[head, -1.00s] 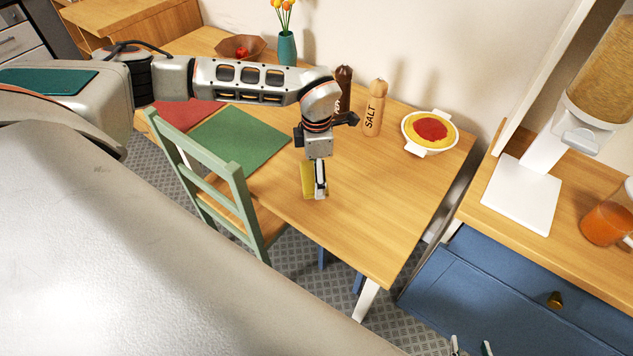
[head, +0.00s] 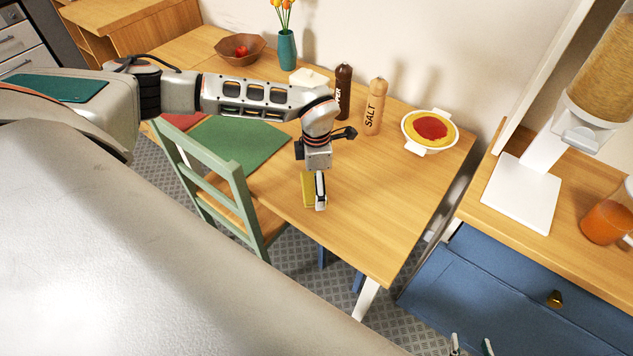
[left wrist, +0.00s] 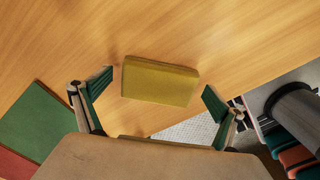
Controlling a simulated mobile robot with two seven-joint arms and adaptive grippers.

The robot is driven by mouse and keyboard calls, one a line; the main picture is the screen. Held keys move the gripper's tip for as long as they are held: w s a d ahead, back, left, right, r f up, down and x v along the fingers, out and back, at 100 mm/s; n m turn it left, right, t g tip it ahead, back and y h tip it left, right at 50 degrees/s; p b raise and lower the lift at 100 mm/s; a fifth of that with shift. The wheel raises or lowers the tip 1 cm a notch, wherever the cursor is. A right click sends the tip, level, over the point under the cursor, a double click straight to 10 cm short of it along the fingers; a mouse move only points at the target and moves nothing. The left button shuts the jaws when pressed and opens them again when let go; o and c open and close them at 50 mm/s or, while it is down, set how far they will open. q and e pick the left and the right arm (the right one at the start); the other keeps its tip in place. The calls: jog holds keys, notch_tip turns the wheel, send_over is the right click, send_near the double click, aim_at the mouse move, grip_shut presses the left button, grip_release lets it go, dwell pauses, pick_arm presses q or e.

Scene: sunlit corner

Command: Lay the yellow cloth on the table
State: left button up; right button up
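The yellow cloth (head: 308,190) is a small, thick folded block close to the table's front edge. In the left wrist view the cloth (left wrist: 160,81) lies between the two fingers, with a narrow gap on each side. My left gripper (head: 320,192) points down over it; in its wrist view the gripper (left wrist: 158,82) is spread open. In the head view one finger hides part of the cloth. The wooden table (head: 370,215) is bare around the cloth. My right gripper (head: 471,347) shows only its fingertips at the bottom edge, apart and empty.
A green placemat (head: 240,143) and a green chair (head: 215,190) are left of the cloth. Salt (head: 375,107) and pepper (head: 343,92) mills and a pie dish (head: 430,130) stand toward the wall. A blue cabinet (head: 500,295) is right of the table.

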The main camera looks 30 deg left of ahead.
pick_arm(q)
jog(key=shift+w+r, duration=0.1)
jog(key=shift+r, duration=0.5)
notch_tip(320, 180, up, 11)
dwell(0.6)
